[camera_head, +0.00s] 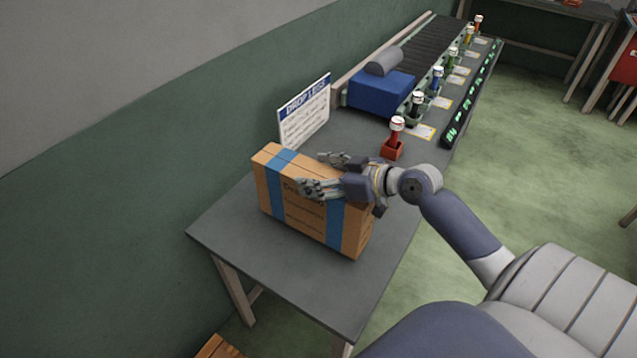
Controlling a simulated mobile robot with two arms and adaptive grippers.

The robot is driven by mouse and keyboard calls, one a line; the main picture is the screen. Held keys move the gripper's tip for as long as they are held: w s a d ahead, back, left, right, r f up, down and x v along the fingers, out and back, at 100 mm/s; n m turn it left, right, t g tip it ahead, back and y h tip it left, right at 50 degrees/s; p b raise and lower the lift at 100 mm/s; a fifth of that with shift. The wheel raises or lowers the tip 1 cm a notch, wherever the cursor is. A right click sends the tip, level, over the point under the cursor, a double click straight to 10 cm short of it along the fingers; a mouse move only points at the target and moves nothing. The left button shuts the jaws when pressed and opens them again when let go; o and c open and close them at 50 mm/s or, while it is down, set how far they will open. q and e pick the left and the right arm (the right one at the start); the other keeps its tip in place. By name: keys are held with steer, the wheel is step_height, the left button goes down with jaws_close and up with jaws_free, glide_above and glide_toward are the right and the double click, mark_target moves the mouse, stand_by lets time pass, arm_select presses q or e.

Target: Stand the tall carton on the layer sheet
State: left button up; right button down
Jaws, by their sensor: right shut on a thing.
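The carton (300,208) is brown cardboard with blue bands and dark print on its wide side. It stands upright on the near part of the grey table (225,225). My right gripper (330,175) comes from the right and is shut across the carton's upper edge, one finger on the printed face and the other behind it. I cannot tell whether the carton's base touches the table. I cannot make out a layer sheet. My left gripper is not in view.
A red-based bottle-like item (394,140), a blue machine (380,92) and a dark roller conveyor (430,42) lie farther back. Several similar colored items line the conveyor. A wooden piece (215,348) shows on the floor at lower left.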

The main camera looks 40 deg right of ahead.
step_height(320, 180, down, 3)
steer(key=shift+f+p, duration=0.15)
steer(key=shift+p, duration=0.15)
steer(key=shift+f, duration=0.1)
steer(key=shift+c, duration=1.7)
jaws_free()
steer(key=shift+f, duration=0.15)
